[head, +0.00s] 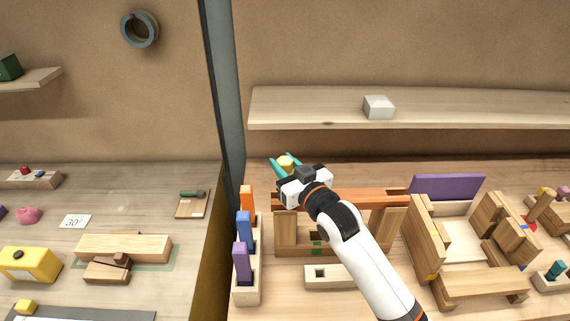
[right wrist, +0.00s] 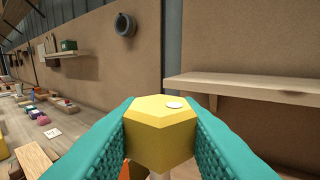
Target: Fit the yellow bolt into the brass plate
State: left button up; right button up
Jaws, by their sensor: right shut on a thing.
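The yellow bolt (head: 285,161) is held between the teal fingertips of my right gripper (head: 291,168), above the left end of the red-brown beam (head: 375,198). In the right wrist view, the bolt's six-sided yellow head (right wrist: 160,132) fills the gap between the two fingers (right wrist: 162,140), with a small white dot on its top. A pale shaft shows just below the head; its lower end is hidden. I cannot make out the brass plate in either view. My left gripper is not in view.
A wooden frame (head: 288,236) stands under the beam. A rack with orange, blue and purple pegs (head: 246,284) is left of it. A holed wooden block (head: 335,276) lies in front. A dark post (head: 224,80) and a shelf (head: 310,107) stand behind.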

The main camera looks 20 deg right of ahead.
jog(key=shift+f+b, duration=2.2)
jog(key=shift+f, duration=1.5)
jog(key=o, duration=1.2)
jog(key=shift+r, duration=0.1)
jog(key=b+v, duration=0.3)
jog(key=v, duration=0.9)
